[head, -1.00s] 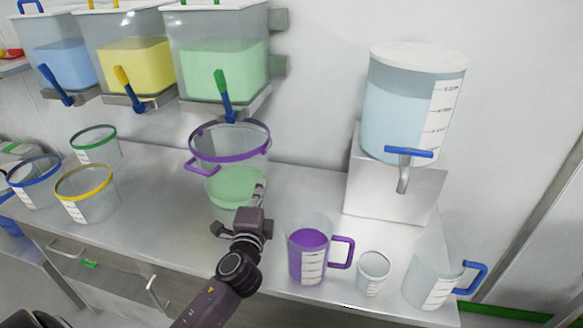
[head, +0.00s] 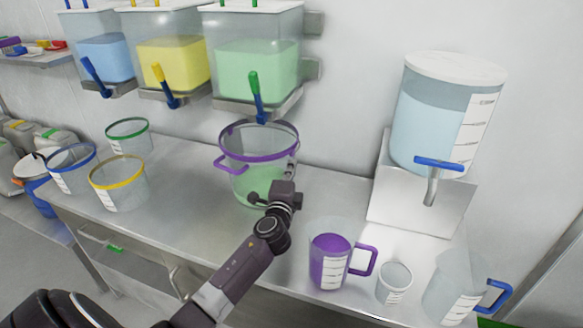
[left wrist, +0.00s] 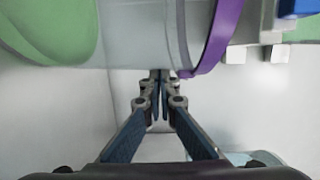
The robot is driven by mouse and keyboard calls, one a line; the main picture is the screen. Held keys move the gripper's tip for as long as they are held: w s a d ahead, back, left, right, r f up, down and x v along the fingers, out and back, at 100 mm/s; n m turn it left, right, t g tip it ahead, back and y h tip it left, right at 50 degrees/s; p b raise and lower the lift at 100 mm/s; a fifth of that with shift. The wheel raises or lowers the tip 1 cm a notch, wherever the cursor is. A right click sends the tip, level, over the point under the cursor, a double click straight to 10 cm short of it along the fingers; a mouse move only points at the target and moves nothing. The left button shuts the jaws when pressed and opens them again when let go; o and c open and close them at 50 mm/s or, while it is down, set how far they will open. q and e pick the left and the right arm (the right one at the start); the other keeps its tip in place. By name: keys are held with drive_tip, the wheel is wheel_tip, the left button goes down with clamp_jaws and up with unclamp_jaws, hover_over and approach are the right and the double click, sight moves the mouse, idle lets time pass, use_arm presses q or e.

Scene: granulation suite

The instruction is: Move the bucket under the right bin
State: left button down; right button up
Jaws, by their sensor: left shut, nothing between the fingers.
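The clear bucket with a purple rim and handle (head: 240,178) stands on the steel bench under the right bin (head: 255,70), which holds green material and has a green-handled valve (head: 255,90). Green material is in the bucket's lower part. My left gripper (head: 291,170) is at the bucket's right side, with its fingers upward near the wall. The left wrist view shows its fingers (left wrist: 160,76) together and empty, close to the bucket's clear wall and purple rim (left wrist: 215,40). Whether they touch it I cannot tell. My right gripper is not in view.
Buckets with green (head: 128,140), blue (head: 73,168) and yellow (head: 118,185) rims stand at left. A purple jug (head: 330,262), small cup (head: 394,283) and blue-handled jug (head: 452,298) stand front right. A water tank (head: 445,125) sits on a steel stand (head: 420,205).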

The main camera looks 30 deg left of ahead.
sight(281, 167)
use_arm(q)
drive_tip(key=shift+s+a, duration=0.2)
drive_tip(key=shift+a, duration=1.3)
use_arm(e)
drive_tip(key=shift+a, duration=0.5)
use_arm(q)
drive_tip(key=shift+s+f, duration=0.1)
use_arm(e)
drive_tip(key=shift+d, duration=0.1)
